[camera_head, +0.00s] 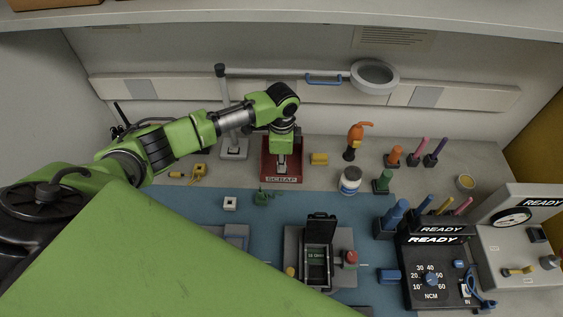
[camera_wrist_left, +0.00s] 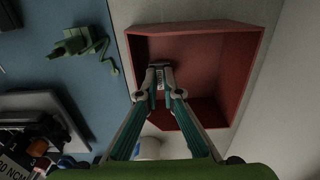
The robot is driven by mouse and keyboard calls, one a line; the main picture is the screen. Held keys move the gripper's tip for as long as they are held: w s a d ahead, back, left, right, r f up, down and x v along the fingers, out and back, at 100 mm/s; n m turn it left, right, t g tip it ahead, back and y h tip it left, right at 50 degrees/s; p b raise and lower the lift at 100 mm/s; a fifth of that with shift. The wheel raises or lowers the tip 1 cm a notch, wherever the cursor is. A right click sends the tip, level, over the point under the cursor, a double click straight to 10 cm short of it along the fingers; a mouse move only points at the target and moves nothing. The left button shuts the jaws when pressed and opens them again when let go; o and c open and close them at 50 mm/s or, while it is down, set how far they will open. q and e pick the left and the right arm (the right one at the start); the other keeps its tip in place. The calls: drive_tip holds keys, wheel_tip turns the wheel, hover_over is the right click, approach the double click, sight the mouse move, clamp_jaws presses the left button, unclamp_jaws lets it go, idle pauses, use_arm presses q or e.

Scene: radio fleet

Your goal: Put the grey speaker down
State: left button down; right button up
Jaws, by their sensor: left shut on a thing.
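My left gripper (camera_head: 283,160) reaches down over the red bin marked SCRAP (camera_head: 281,180) at the back of the bench. In the left wrist view the fingertips (camera_wrist_left: 160,78) are close together on a small grey piece, the grey speaker (camera_wrist_left: 160,72), with the red bin's walls (camera_wrist_left: 247,72) around it. The fingers hide part of the speaker, and I cannot tell whether it touches the bin floor. My right gripper is not in view.
A blue mat (camera_head: 180,205) holds a small white block (camera_head: 229,203), a green part (camera_head: 263,196) and an open dark case (camera_head: 319,250). A white jar (camera_head: 350,180) and screwdrivers stand further right.

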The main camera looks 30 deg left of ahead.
use_arm(q)
drive_tip(key=shift+f, duration=0.45)
drive_tip(key=c, duration=2.2)
unclamp_jaws()
drive_tip(key=shift+c, duration=0.2)
drive_tip(key=shift+r, duration=0.1)
drive_tip(key=shift+r, duration=0.25)
wheel_tip(320, 180, up, 13)
drive_tip(key=shift+f+b, duration=0.2)
drive_tip(key=shift+b, duration=0.75)
drive_tip(key=shift+s+f, duration=0.1)
